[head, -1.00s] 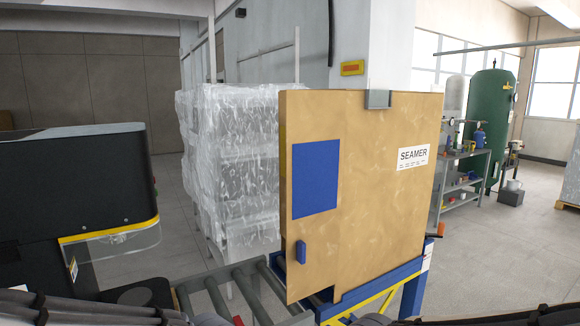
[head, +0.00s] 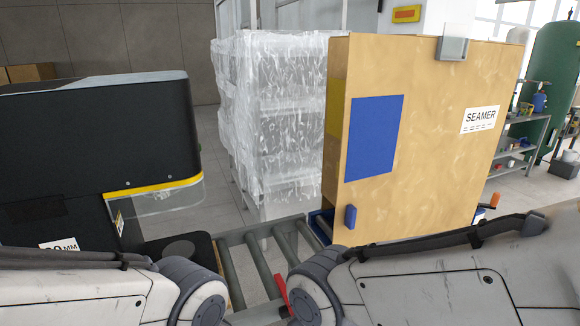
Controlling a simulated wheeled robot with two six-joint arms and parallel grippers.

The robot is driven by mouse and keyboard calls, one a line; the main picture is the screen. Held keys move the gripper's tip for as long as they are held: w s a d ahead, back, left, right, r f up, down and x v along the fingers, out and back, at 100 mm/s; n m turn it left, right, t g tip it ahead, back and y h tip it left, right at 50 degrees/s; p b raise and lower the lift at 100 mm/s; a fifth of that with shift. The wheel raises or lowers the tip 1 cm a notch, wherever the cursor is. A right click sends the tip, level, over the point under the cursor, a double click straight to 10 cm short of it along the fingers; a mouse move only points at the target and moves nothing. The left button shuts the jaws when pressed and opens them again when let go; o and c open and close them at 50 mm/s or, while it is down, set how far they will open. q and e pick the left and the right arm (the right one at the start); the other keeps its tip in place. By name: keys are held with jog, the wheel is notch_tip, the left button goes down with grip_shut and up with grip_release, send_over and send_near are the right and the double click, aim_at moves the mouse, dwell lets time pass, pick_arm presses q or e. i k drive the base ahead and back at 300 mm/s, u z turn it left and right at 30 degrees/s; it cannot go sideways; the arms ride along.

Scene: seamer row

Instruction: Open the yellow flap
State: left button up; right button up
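A tan cabinet (head: 425,120) marked SEAMER stands right of centre in the head view. A yellow panel (head: 335,107) shows edge-on on its narrow left side, lying close against the side; it looks like the yellow flap. A blue panel (head: 373,138) and a small blue handle (head: 350,217) are on the cabinet's front. My two arms cross the bottom of the view, below and in front of the cabinet. Neither gripper shows, so I see nothing held.
A roller conveyor (head: 257,250) runs left of the cabinet's foot, with a red lever (head: 282,290) near its front. A black machine (head: 95,160) with a yellow edge stands at left. Wrapped pallet goods (head: 275,110) stand behind. A shelf (head: 520,150) and green tank (head: 555,80) are at right.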

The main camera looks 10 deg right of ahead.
aim_at(338, 48)
jog(key=u, duration=0.2)
jog(key=i, duration=0.9)
jog(key=z, duration=0.35)
